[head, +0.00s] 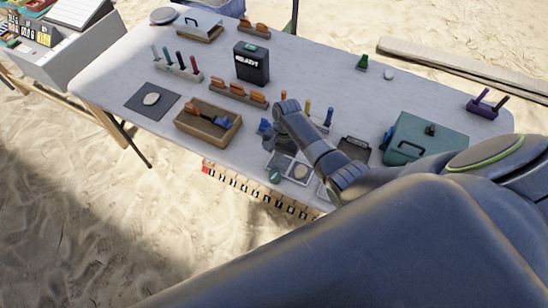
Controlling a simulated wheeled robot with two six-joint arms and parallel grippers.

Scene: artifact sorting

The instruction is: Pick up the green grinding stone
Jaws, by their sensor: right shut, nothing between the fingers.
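A small dark green piece (362,62), narrow at the top, stands near the table's far right edge; it may be the green grinding stone. A round teal piece (274,175) lies at the front edge on a pale card. I cannot tell for certain which is the stone. My right arm reaches in from the right, and my right gripper (270,133) is over the front middle of the table, shut and empty. It is small and partly hidden by its own wrist. It is far from the dark green piece and a little behind the teal one. My left gripper is out of view.
On the table (130,72) stand a black box (251,63), a wooden tray (208,124), a teal case (425,140) and racks of handled tools. A pale stone (389,74) lies beside the dark green piece.

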